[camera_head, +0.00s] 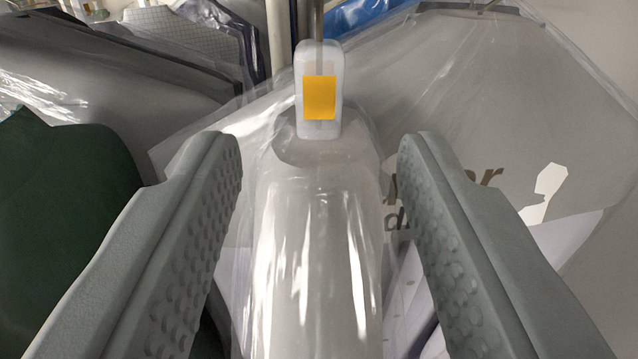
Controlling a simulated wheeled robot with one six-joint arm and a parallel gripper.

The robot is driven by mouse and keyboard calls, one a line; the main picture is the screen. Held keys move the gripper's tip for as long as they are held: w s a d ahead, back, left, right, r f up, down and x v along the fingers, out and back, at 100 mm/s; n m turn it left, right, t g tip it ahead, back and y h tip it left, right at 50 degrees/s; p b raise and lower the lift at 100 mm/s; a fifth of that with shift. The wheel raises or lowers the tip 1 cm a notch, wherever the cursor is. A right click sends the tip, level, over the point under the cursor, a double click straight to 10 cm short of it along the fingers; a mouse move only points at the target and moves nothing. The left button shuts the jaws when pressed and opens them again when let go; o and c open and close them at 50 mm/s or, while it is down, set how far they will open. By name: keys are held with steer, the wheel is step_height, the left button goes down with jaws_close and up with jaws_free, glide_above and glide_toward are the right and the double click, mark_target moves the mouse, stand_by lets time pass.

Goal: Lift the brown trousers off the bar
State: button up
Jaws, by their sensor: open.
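No clearly brown trousers show, and I cannot tell whether they are inside one of the covers. My gripper (318,142) is open, with one ridged grey finger at each side of the picture. Between the fingers and beyond their tips hangs a narrow garment in a clear, shiny plastic cover (312,240), seen nearly edge-on; it looks pale grey. A white tag (321,128) with an orange label (320,97) sits at its top, on a thin metal hook stem (319,22). Neither finger visibly grips the cover. The bar itself is not clearly in view.
A wide grey garment cover with dark print (500,110) hangs close on the right. A dark green garment (65,190) and grey plastic-covered clothes (110,75) crowd the left. A pale upright pole (278,35) stands behind. Blue material (360,14) shows at the top.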

mark_target(318, 26)
steer(key=shift+w, duration=4.35)
jaws_close()
steer(key=shift+r, duration=0.1)
steer(key=shift+r, duration=0.5)
steer(key=shift+r, duration=0.1)
steer(key=shift+r, duration=0.65)
steer(key=shift+r, duration=0.1)
steer(key=shift+r, duration=0.25)
